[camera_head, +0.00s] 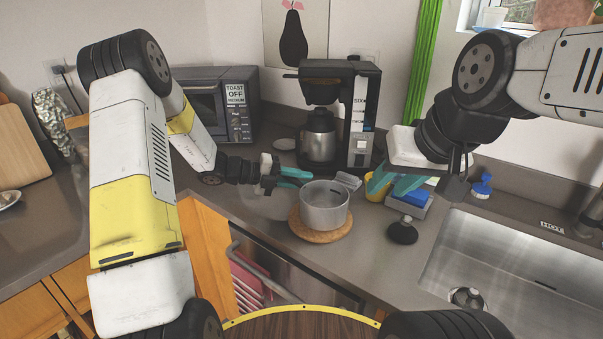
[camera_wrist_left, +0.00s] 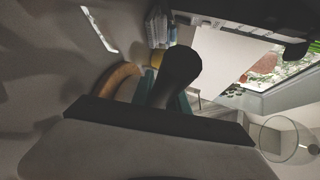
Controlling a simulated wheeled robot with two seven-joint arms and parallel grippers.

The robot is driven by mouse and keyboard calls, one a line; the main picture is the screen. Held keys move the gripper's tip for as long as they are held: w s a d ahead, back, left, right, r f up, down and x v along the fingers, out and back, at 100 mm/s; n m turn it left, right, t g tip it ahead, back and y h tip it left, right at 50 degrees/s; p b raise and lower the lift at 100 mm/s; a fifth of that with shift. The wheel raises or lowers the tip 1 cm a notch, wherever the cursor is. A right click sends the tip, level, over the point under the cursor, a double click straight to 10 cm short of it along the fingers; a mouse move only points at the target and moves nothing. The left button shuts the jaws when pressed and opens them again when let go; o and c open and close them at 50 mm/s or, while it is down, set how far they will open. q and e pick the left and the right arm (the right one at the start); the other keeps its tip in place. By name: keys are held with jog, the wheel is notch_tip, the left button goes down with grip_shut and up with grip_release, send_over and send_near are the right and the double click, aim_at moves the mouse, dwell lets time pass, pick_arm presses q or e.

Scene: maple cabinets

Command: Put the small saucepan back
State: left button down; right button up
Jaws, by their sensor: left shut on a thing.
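The small saucepan (camera_head: 325,212) is a light grey metal pot. It appears upright on a round wooden trivet (camera_head: 309,236) on the counter. My left gripper (camera_head: 292,180), with teal fingers, is at the pot's far left side and shut on its handle. In the left wrist view a dark rounded handle (camera_wrist_left: 182,72) stands between the teal fingers, and part of the wooden trivet (camera_wrist_left: 118,82) shows. The grip itself is mostly hidden in the head view. My right gripper (camera_head: 394,184) is open and empty above the counter, right of the pot.
A coffee maker (camera_head: 362,110) and a toaster oven (camera_head: 238,108) stand behind. A yellow cup (camera_head: 376,187), a caddy with a blue sponge (camera_head: 413,197) and a black knobbed item (camera_head: 402,232) lie right of the pot. The sink (camera_head: 510,265) is further right. A cabinet door (camera_head: 206,250) stands open at front left.

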pick_arm(q)
jog(key=c, duration=1.3)
grip_release()
jog(key=shift+f, duration=0.1)
